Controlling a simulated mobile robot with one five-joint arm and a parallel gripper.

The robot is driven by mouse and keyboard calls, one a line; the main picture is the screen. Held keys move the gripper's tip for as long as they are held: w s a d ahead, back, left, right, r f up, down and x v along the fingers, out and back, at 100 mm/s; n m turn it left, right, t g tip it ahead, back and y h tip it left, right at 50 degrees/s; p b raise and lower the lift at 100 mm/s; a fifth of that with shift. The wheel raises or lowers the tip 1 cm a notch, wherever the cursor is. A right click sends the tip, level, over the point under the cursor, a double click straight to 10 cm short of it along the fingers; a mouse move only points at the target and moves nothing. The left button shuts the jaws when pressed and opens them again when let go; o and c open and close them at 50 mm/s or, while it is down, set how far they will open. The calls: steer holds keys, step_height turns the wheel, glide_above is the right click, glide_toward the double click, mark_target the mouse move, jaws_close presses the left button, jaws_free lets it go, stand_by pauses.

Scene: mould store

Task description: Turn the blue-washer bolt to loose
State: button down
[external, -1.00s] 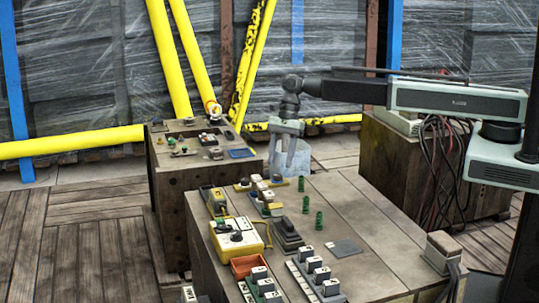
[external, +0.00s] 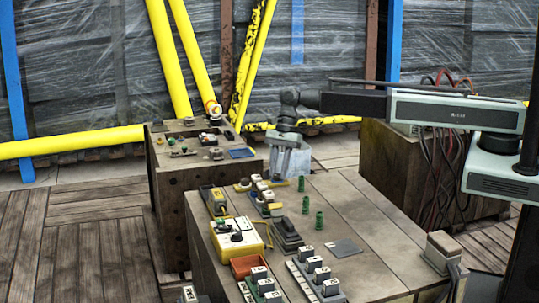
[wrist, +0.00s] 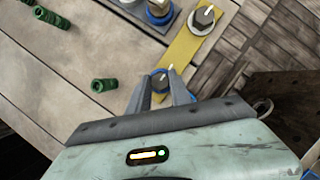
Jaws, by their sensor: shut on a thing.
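The blue-washer bolt (wrist: 160,79) is at the near end of a yellow strip (wrist: 185,45) in the wrist view. Its dark head has a white mark, and the blue washer shows partly around it. My gripper (wrist: 161,90) has a finger on each side of the bolt and is shut on its head. In the external view my gripper (external: 283,176) points down at the right end of the strip, at the table's far edge. The bolt cannot be made out there.
A bolt with a pale washer (wrist: 203,17) stands on the strip's other end. Another blue-ringed part (wrist: 158,12) is on a grey plate nearby. Several green coil-like pieces (wrist: 103,85) stand or lie to the left. A yellow box (external: 237,240) sits nearer on the table.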

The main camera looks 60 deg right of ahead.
steer(key=shift+w, duration=0.1)
steer(key=n+g, duration=0.1)
steer(key=n, duration=0.3)
steer(key=shift+w+g, duration=0.15)
steer(key=shift+g, duration=0.25)
steer(key=n+g+h, duration=0.1)
steer(key=n, duration=0.3)
steer(key=shift+a+n, duration=0.15)
steer(key=shift+n, duration=0.15)
steer(key=n, duration=0.2)
steer(key=n+g+h, duration=0.1)
steer(key=n, duration=0.1)
steer(key=shift+a+n+h, duration=0.1)
steer(key=shift+n+h, duration=0.2)
steer(key=shift+n+g+h, duration=0.4)
steer(key=shift+n+h, duration=0.3)
steer(key=shift+n, duration=1.2)
